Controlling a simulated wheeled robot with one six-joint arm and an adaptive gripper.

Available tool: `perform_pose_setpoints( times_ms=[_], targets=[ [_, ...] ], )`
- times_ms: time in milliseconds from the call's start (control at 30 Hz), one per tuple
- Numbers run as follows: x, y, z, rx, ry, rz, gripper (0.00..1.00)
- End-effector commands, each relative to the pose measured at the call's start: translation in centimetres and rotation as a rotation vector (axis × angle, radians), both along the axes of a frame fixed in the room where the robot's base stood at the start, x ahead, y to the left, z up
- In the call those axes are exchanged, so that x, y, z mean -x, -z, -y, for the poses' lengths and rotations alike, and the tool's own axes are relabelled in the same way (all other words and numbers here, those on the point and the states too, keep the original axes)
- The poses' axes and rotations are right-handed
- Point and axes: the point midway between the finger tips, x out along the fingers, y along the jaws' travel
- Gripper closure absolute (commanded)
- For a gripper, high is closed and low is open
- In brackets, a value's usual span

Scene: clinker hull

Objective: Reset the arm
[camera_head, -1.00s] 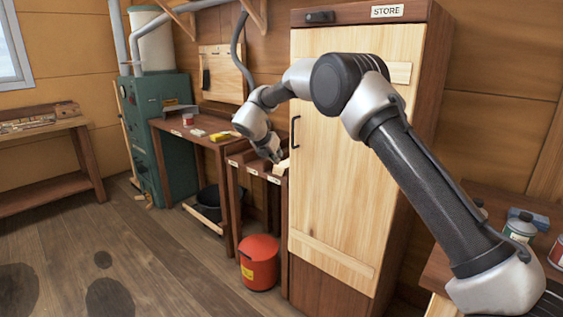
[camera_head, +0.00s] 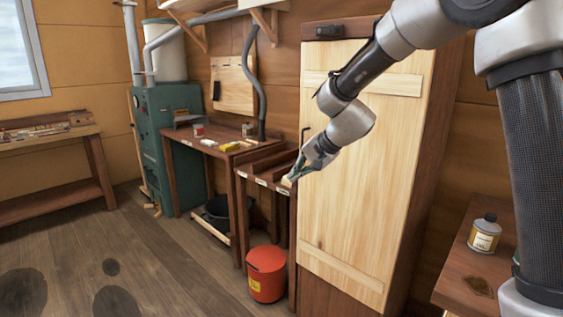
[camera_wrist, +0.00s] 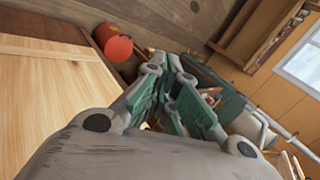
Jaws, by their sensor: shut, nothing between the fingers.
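My arm reaches in from the upper right of the head view and bends down in front of the tall wooden store cupboard (camera_head: 370,200). My gripper (camera_head: 294,178) is shut and empty. It hangs in front of the cupboard's left edge, near the small slotted wooden stand (camera_head: 266,180). In the wrist view the fingers of my gripper (camera_wrist: 178,95) are together with nothing between them. The cupboard's pale door (camera_wrist: 45,95) fills the left of the wrist view.
A red bin (camera_head: 266,274) stands on the floor below the stand. A workbench (camera_head: 205,150) with small items and a green cabinet (camera_head: 160,135) stand further left. A bottle (camera_head: 485,233) stands on a low table at right. The floor at left is open.

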Motion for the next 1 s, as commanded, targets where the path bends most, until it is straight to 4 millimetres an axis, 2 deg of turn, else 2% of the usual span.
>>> perform_pose_setpoints(
  times_ms=[33,100,267,300,400,500,600,700,833,1000],
  targets=[
    [3.3,-0.7,2.8,0.079,-0.101,0.000,1.00],
    [7.8,-1.1,6.7,0.190,-0.239,-0.011,1.00],
    [17.8,-1.9,16.0,0.424,-0.478,-0.055,1.00],
    [20.2,-2.1,18.3,0.478,-0.519,-0.069,1.00],
    [26.1,-2.7,23.9,0.605,-0.578,-0.099,1.00],
    [30.4,-3.2,28.0,0.698,-0.562,-0.097,1.00],
    [32.9,-3.8,30.0,0.741,-0.505,-0.051,1.00],
    [34.1,-4.9,30.8,0.750,-0.440,0.006,1.00],
    [34.6,-6.2,31.4,0.759,-0.386,0.052,1.00],
    [34.6,-6.3,31.7,0.758,-0.368,0.051,1.00]
  ],
)
